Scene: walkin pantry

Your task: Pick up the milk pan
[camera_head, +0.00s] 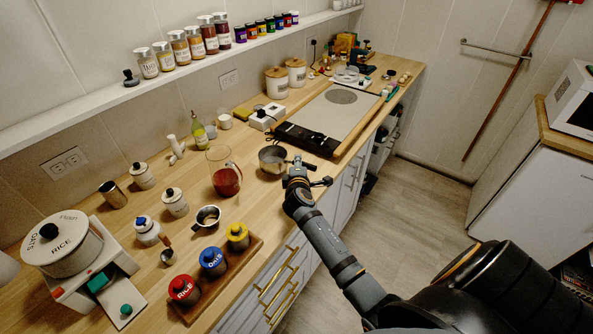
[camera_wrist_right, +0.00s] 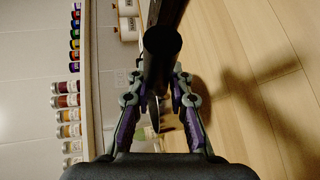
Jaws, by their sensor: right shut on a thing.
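The milk pan (camera_head: 272,159) is a small grey metal pan on the right part of the counter, near the front edge of the dark-framed board. It looks upright. My right gripper (camera_head: 297,168) is at the pan's right side, shut on its handle. In the right wrist view, a dark handle (camera_wrist_right: 163,45) runs between the two fingers of my right gripper (camera_wrist_right: 162,88). The pan's bowl is mostly hidden there. I cannot tell whether the pan's bottom touches the counter. My left gripper is not in view.
A glass jug with red liquid (camera_head: 226,181) stands left of the pan. A small metal cup (camera_head: 207,218) and a wooden tray (camera_head: 250,246) with several coloured-lid jars are nearer. The large board (camera_head: 350,112) lies behind. Floor is clear right of the counter.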

